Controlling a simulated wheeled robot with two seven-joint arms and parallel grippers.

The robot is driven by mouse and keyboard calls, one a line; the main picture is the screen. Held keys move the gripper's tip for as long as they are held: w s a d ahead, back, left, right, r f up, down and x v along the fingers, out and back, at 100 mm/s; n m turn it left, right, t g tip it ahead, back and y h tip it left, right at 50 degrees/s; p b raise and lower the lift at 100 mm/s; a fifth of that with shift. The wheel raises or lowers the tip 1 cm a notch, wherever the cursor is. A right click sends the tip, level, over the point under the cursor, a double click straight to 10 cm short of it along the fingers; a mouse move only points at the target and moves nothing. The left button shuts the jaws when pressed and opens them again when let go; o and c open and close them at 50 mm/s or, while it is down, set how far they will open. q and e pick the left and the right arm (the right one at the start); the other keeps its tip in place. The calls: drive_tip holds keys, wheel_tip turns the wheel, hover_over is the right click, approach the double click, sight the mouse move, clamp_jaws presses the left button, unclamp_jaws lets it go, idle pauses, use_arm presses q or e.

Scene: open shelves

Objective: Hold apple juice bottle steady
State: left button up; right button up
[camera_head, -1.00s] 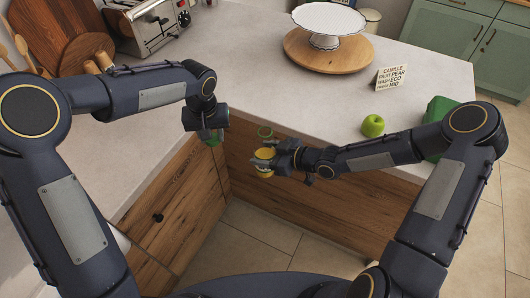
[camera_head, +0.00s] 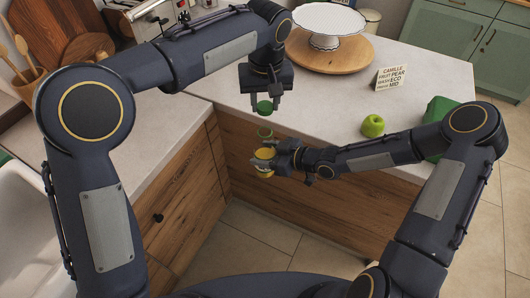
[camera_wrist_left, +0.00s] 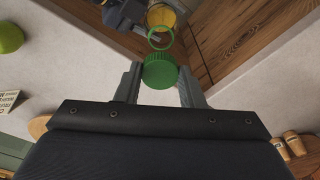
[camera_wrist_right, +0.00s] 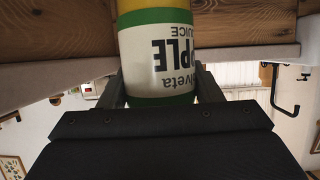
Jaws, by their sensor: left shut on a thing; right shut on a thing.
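The apple juice bottle (camera_wrist_right: 160,58) fills the upper middle of the right wrist view, with a white label and green bands. My right gripper (camera_wrist_right: 160,88) is shut on it. In the head view the bottle (camera_head: 264,154) shows yellow juice and an open green-ringed mouth, in front of the counter's wooden side. My left gripper (camera_head: 266,106) is shut on a green cap (camera_head: 264,107), held above the bottle and apart from it. In the left wrist view the cap (camera_wrist_left: 160,71) sits between the fingertips, with the bottle's green neck ring (camera_wrist_left: 160,37) beyond.
A green apple (camera_head: 373,126) and a small lettered card (camera_head: 391,78) stand on the pale counter (camera_head: 335,108). A white cake stand (camera_head: 329,20) is on a round wooden board at the back. A wooden utensil holder is at far left.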

sight(265, 128)
use_arm(q)
drive_tip(key=shift+f, duration=0.1)
drive_tip(key=shift+f, duration=1.9)
drive_tip(key=shift+s, duration=0.1)
drive_tip(key=shift+f, duration=0.9)
drive_tip(key=shift+f, duration=0.55)
